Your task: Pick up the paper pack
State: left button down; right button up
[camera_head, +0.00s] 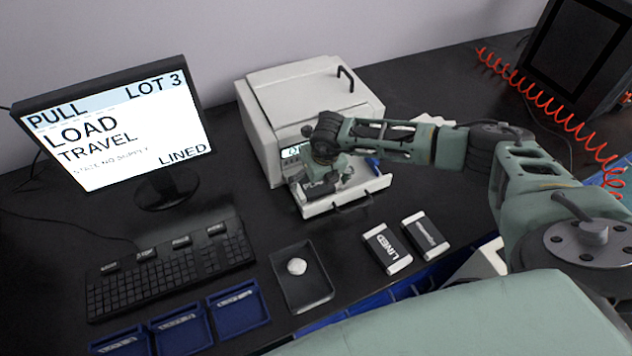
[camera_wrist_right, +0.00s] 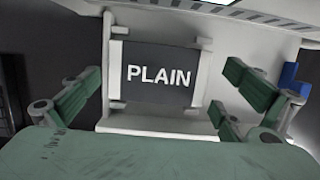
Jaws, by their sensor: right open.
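A dark pack with white ends, marked PLAIN (camera_wrist_right: 158,76), lies in the white pulled-out tray (camera_head: 346,200) of the white machine. In the head view my right gripper (camera_head: 320,185) is over this tray and mostly hides what lies in it. In the right wrist view its fingers (camera_wrist_right: 160,98) are open, one to each side of the PLAIN pack, with nothing held. Two more dark packs with white ends lie on the table: one marked LINED (camera_head: 387,248), and one beside it (camera_head: 427,235) whose label is too small to read. My left gripper is not in view.
The white machine (camera_head: 300,90) stands behind the tray. A monitor (camera_head: 115,125) showing LOT 3 and LINED, a keyboard (camera_head: 170,262), a dark dish (camera_head: 305,292) with a white lump and blue trays (camera_head: 240,307) are to the left. A red coiled cord (camera_head: 560,120) is at right.

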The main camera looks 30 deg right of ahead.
jog(key=shift+w+f, duration=0.1)
jog(key=shift+f, duration=0.3)
jog(key=c, duration=0.9)
jog(key=shift+r, duration=0.1)
jog(key=shift+c, duration=0.2)
jog(key=shift+r, duration=0.1)
